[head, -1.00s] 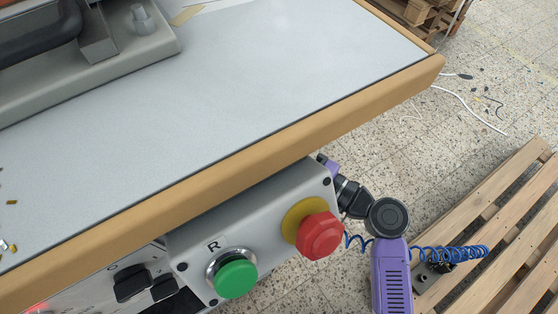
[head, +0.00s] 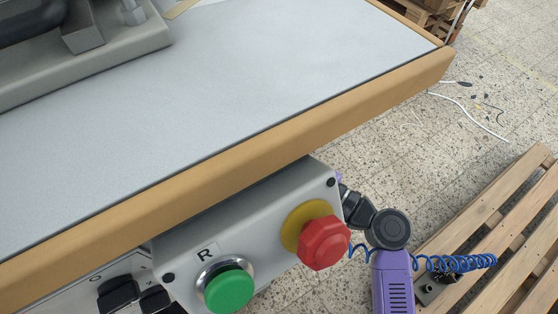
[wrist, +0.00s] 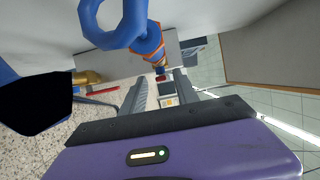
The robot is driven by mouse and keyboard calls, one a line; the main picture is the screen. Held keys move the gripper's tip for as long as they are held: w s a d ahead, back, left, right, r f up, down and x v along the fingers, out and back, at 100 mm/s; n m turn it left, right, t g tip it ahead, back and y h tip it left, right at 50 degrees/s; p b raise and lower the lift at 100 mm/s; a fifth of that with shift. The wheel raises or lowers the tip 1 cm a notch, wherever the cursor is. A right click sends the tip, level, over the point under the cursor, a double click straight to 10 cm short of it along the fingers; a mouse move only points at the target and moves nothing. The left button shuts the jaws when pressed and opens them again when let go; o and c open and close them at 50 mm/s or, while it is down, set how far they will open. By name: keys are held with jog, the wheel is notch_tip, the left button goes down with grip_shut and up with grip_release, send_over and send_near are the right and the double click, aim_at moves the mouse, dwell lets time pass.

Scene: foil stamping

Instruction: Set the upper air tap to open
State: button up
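My gripper (wrist: 160,97) shows in the wrist view with its two grey fingers apart and nothing held between them. Close ahead of it are a large blue ring (wrist: 133,30) and a blue and orange fitting (wrist: 152,45). A brass fitting (wrist: 88,77) lies to the left, beside a large black shape (wrist: 35,103) with a blue edge. I cannot tell which of these parts belongs to the upper air tap, or how its handle stands. In the head view my purple arm reaches behind the control box, which hides the gripper.
The control box carries a green button (head: 229,290) and a red knob (head: 324,243) close to my arm. The bench's wooden edge (head: 230,160) runs above it. A coiled blue hose (head: 460,262) passes behind my arm over a wooden pallet (head: 520,225).

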jog(key=p+v, duration=0.1)
jog(key=v, duration=0.7)
jog(key=shift+a, duration=0.1)
dwell(0.5)
